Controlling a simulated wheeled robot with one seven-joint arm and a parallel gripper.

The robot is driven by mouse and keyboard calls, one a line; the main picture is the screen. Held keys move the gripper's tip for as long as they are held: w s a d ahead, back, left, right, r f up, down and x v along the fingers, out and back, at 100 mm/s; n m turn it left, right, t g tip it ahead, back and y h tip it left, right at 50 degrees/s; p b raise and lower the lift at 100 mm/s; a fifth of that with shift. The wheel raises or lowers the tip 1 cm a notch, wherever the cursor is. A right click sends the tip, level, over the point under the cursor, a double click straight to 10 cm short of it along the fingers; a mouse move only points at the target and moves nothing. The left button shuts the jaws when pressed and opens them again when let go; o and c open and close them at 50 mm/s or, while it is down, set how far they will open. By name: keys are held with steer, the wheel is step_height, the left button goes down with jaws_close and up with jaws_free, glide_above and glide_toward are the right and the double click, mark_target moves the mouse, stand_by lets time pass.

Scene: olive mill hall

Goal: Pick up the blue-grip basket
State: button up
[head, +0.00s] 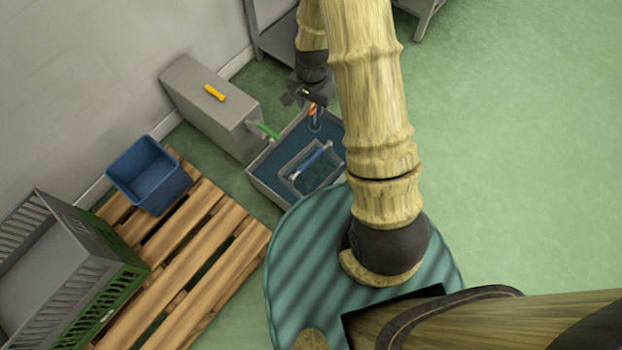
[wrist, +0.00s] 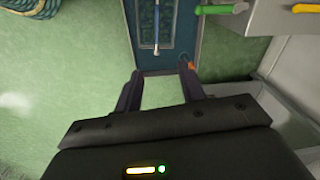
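The blue-grip basket (head: 318,175) sits inside a grey-walled tub with a dark blue inside (head: 262,185). Its blue grip (head: 313,160) runs across its top. In the wrist view the blue grip (wrist: 156,28) is upright in the picture at the top, ahead of the fingers. My gripper (head: 304,98) is above the far end of the tub, apart from the basket. In the wrist view my gripper (wrist: 162,80) is open, with green floor and the tub's edge showing between the empty fingers. Part of the tub is hidden behind my arm in the head view.
An orange-handled item (head: 312,109) is at the tub's far end, near my gripper. A green handle (head: 268,131) juts from the grey cabinet (head: 200,110), which bears a yellow-handled item (head: 214,92). A pallet (head: 215,240) holds a blue bin (head: 150,175) and green crate (head: 95,310). Floor right is clear.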

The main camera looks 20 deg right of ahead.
mark_target(311, 159)
step_height(311, 159, down, 20)
steer(key=w+m+b, duration=0.1)
steer(key=m+b, duration=0.2)
steer(key=b, duration=0.6)
steer(key=shift+w+f+g, duration=0.15)
steer(key=shift+g, duration=0.15)
step_height(311, 159, down, 12)
steer(key=b, duration=0.7)
steer(key=shift+f, duration=0.1)
steer(key=f+b, duration=0.4)
steer(key=f, duration=0.1)
steer(key=shift+w+d+f, duration=0.1)
steer(key=shift+d+f, duration=0.05)
steer(key=shift+d, duration=0.15)
